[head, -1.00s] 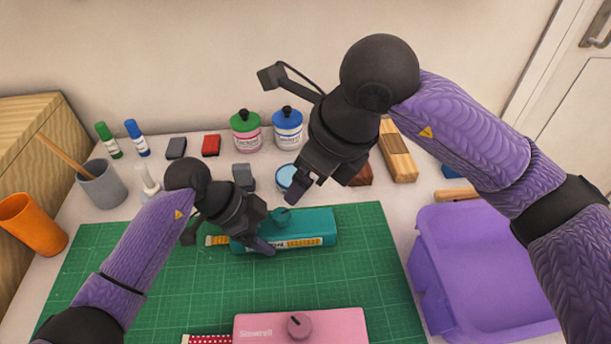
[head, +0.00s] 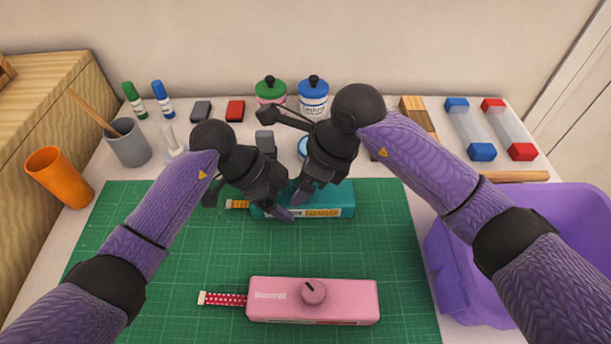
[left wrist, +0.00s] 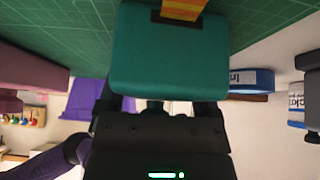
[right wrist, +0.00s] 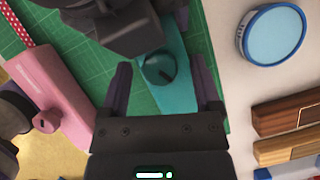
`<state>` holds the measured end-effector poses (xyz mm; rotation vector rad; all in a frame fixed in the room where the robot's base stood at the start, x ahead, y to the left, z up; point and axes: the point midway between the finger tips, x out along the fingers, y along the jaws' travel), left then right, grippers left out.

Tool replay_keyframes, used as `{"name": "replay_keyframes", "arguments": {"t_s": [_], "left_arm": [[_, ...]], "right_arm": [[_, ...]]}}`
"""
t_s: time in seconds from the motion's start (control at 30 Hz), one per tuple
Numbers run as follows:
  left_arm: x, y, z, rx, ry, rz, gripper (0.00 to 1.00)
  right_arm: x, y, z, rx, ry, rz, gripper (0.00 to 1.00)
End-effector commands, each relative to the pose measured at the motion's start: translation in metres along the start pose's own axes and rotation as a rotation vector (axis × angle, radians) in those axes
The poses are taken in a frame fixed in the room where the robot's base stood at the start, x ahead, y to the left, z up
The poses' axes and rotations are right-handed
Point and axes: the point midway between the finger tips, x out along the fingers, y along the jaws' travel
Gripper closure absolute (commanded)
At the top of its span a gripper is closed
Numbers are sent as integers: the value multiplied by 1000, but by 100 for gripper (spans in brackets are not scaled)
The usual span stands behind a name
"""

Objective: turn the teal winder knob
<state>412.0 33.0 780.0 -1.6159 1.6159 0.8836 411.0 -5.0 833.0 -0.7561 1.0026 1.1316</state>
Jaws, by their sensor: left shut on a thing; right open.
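The teal winder (head: 330,199) lies on the green cutting mat (head: 190,285), with an orange-yellow tape end (head: 237,204) sticking out at its left. My left gripper (head: 278,200) is shut on the teal winder's body; the body (left wrist: 170,60) fills the space between its fingers in the left wrist view. The teal knob (right wrist: 159,68) shows in the right wrist view, a round dial on top of the winder. My right gripper (right wrist: 163,92) is open, its fingers on either side of the knob with gaps. In the head view the grippers hide the knob.
A pink winder (head: 345,298) with a red dotted tape lies nearer on the mat. A purple bin (head: 450,265) stands at the right. Ink bottles (head: 313,100), a blue round inkpad (right wrist: 275,33) and wooden blocks (right wrist: 290,115) stand behind. The mat's front left is clear.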

Motion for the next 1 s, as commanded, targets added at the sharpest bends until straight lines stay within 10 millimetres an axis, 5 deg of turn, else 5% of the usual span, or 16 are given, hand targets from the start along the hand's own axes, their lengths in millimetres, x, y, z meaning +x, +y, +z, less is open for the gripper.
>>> {"name": "replay_keyframes", "arguments": {"t_s": [0.17,0.53,0.73,1.0], "left_arm": [[0,0,0,0,0,0,83],[0,0,0,0,0,0,83],[0,0,0,0,0,0,83],[0,0,0,0,0,0,83]], "right_arm": [[0,0,0,0,0,0,21],[-1,0,0,1,0,0,100],[-1,0,0,49,2,-23,100],[-1,2,0,341,0,-143,100]]}}
